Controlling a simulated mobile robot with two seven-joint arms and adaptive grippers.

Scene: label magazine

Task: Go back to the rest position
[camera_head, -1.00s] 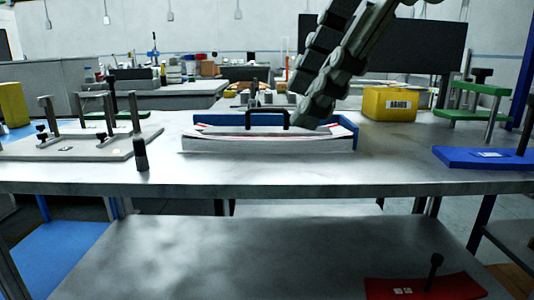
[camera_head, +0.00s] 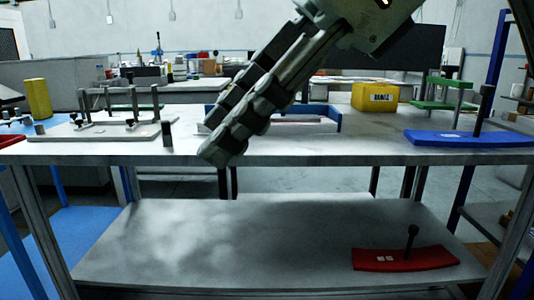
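My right gripper (camera_head: 222,150) reaches in from the upper right, in front of the workbench (camera_head: 370,152). Its fingers lie close together in this view, and I cannot tell whether they are open or shut. No object shows in its fingertips. Behind it on the bench sits the label magazine (camera_head: 318,125), a long white and red piece against a blue backing. The gripper hides its left part. My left gripper is not in view.
A red base (camera_head: 405,258) lies on the lower shelf (camera_head: 200,245).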

